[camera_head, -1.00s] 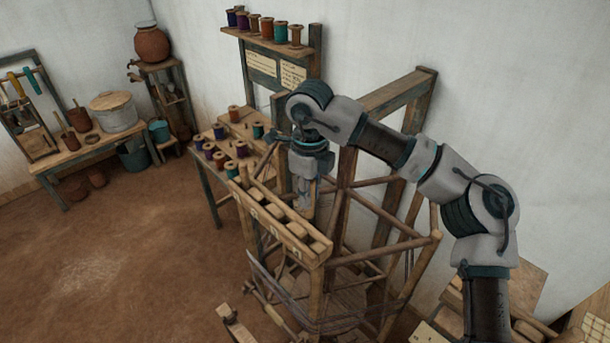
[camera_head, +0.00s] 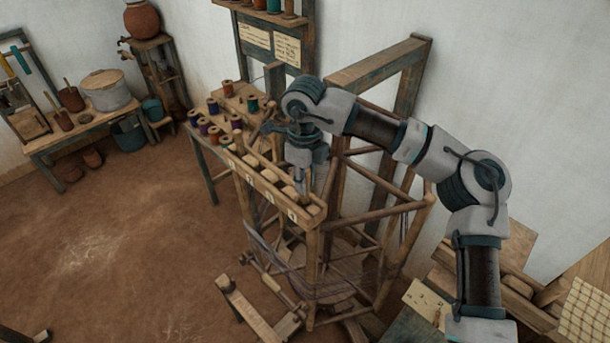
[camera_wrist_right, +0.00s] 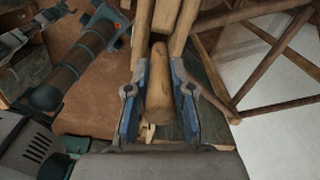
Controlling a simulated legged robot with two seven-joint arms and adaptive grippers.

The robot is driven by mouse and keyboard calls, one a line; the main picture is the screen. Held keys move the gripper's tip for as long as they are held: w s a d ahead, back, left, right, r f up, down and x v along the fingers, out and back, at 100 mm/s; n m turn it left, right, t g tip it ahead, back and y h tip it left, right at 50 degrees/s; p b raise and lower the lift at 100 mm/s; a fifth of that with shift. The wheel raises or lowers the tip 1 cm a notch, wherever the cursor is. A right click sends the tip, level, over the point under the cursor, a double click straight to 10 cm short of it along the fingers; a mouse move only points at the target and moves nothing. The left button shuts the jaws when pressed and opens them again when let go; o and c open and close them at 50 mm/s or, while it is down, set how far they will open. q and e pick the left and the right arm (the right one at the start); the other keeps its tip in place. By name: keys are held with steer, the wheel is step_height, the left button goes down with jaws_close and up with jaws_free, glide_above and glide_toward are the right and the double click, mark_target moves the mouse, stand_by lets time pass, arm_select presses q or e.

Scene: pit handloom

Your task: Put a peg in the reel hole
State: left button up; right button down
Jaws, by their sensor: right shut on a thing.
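My right gripper (camera_head: 301,184) points down just behind the wooden rail (camera_head: 265,190) on top of the slatted reel frame (camera_head: 375,222). In the right wrist view, my right gripper (camera_wrist_right: 158,97) is shut on a pale, round wooden peg (camera_wrist_right: 158,75), with one blue finger on each side. The rail carries several light blocks and small pale labels. The peg is not clear in the head view, and the reel hole cannot be made out.
Several thread spools (camera_head: 252,104) stand on a side table behind the rail. The reel's slanted poles and a tall post frame (camera_head: 405,90) stand close to my right arm. A bench with pots (camera_head: 107,92) is at the far left. The earth floor (camera_head: 100,230) at left is clear.

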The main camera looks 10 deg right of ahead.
steer(key=shift+w+a+f+b, duration=0.15)
steer(key=shift+f+b, duration=0.1)
steer(key=shift+f, duration=0.2)
steer(key=shift+s+a+f+b, duration=0.1)
steer(key=shift+f+b, duration=0.1)
steer(key=shift+f, duration=0.25)
steer(key=shift+w+a+f+b, duration=0.1)
steer(key=shift+f+b, duration=0.25)
steer(key=shift+f, duration=0.15)
arm_select(q)
steer(key=shift+s+a+f, duration=0.1)
steer(key=shift+s+f, duration=0.1)
steer(key=shift+f, duration=0.45)
steer(key=shift+s+f, duration=0.15)
steer(key=shift+f, duration=0.5)
arm_select(e)
steer(key=shift+d+f, duration=0.2)
steer(key=shift+f, duration=0.15)
steer(key=c, duration=0.9)
jaws_free()
steer(key=shift+c, duration=0.2)
steer(key=shift+o, duration=0.3)
steer(key=o, duration=0.3)
steer(key=shift+o, duration=0.2)
